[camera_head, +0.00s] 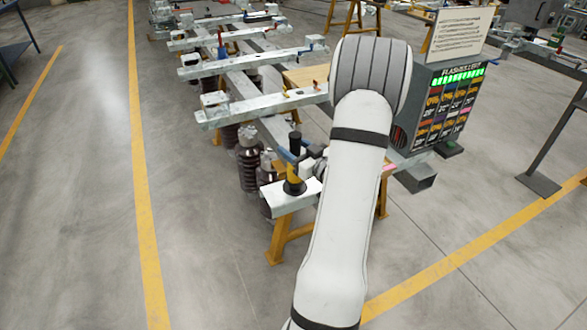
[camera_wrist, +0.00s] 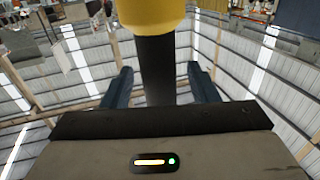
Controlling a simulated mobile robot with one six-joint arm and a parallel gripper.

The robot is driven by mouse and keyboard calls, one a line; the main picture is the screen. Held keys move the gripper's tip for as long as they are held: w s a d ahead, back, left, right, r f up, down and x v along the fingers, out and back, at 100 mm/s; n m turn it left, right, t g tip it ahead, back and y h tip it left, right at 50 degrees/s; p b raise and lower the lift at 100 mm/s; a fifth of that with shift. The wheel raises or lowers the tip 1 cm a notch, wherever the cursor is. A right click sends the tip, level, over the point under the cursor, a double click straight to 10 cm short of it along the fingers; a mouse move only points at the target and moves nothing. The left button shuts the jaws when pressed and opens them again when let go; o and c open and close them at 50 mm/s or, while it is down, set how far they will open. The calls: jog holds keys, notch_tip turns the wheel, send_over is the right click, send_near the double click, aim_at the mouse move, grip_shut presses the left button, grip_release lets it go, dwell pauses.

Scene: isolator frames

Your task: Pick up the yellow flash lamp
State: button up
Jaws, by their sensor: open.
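The yellow flash lamp (camera_head: 292,172) stands upright on the near end of a metal beam in the head view, with a black top, a yellow middle and a wide dark base. In the wrist view its yellow part (camera_wrist: 152,12) fills the top middle, and its black shaft (camera_wrist: 155,70) runs down between the fingers. My gripper (camera_wrist: 160,80) is open, with one blue finger on each side of the shaft and a visible gap on both sides. In the head view my gripper (camera_head: 301,155) is beside the lamp's upper part, partly hidden by my arm.
The lamp's beam (camera_head: 285,200) rests on a yellow trestle (camera_head: 276,243). Dark ribbed insulators (camera_head: 248,165) stand just left of it. Other metal beams (camera_head: 250,107) lie behind. A lit display panel (camera_head: 450,110) stands to the right. The floor at left is clear.

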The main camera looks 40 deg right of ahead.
jog(key=shift+w, duration=1.05)
grip_shut()
dwell(0.5)
jog(key=shift+r, duration=0.1)
